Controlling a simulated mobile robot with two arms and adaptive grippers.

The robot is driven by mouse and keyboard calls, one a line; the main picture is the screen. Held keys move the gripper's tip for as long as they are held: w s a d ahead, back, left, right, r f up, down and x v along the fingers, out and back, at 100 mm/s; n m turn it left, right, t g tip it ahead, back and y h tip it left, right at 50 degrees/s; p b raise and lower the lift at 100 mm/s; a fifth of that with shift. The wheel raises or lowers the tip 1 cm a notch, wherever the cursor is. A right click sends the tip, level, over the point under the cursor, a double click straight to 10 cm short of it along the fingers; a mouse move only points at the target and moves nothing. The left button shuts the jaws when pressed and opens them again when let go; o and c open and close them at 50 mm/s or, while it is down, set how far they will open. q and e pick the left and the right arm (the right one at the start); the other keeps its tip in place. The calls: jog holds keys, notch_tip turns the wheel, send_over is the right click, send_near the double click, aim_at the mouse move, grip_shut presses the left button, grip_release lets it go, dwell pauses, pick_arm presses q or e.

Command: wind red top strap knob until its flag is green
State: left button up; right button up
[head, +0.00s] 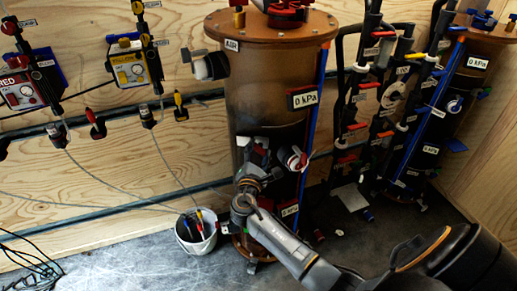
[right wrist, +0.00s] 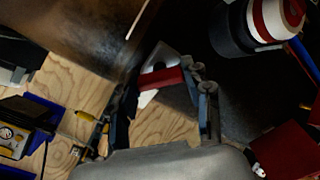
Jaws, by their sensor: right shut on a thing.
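My right gripper (head: 257,158) reaches up in front of the large brown cylinder (head: 268,90), at the cylinder's black lower band. In the right wrist view its two fingers (right wrist: 164,85) are shut on a red bar-like piece (right wrist: 162,78) with a pale angular part around it; I cannot tell for sure that this is the strap knob. A red-and-white round knob (head: 293,158) sits just right of the gripper in the head view. A similar one shows at the upper right of the wrist view (right wrist: 275,20). I cannot make out a green flag. My left gripper is not in view.
A white bucket (head: 196,232) with tools stands on the floor left of the cylinder's foot. Dark pipes with red handles (head: 355,130) crowd the right side. RED (head: 24,90) and yellow (head: 130,68) boxes hang on the plywood wall. Cables (head: 30,262) lie at lower left.

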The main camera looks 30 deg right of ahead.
jog(key=shift+r+n+p, duration=0.15)
jog(key=shift+n+p, duration=1.65)
jog(key=shift+n, duration=0.2)
jog(key=shift+f, duration=0.2)
jog(key=o, duration=1.2)
jog(key=shift+c, duration=0.2)
